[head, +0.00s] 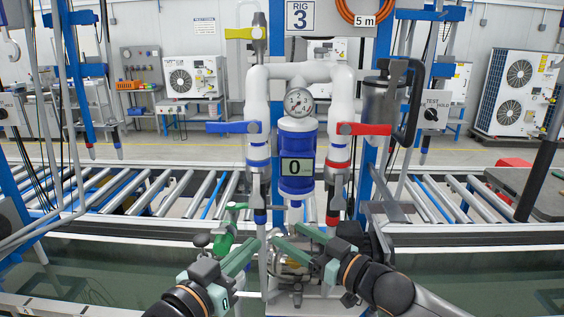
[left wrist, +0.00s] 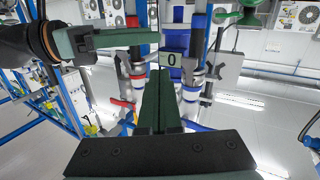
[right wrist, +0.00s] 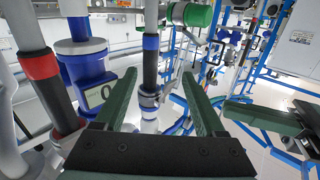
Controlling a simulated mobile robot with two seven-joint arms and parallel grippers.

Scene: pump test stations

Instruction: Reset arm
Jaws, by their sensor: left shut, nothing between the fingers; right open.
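My left gripper (head: 256,243) comes in from the lower left in the head view. In the left wrist view its fingers (left wrist: 160,75) are pressed together with nothing between them. My right gripper (head: 284,235) is at lower centre, close to the left one. In the right wrist view its fingers (right wrist: 160,75) stand apart, with a dark pipe with a blue band (right wrist: 150,60) beyond the gap. I see no object held. Both grippers are in front of the lower part of the rig 3 pump station, below its blue unit (head: 297,187) with a display reading 0.
The rig carries a blue lever (head: 232,127), a red lever (head: 364,129), a yellow lever (head: 240,33) and a gauge (head: 298,102). A green valve part (head: 223,238) is close to my left gripper. A roller conveyor (head: 140,192) runs behind.

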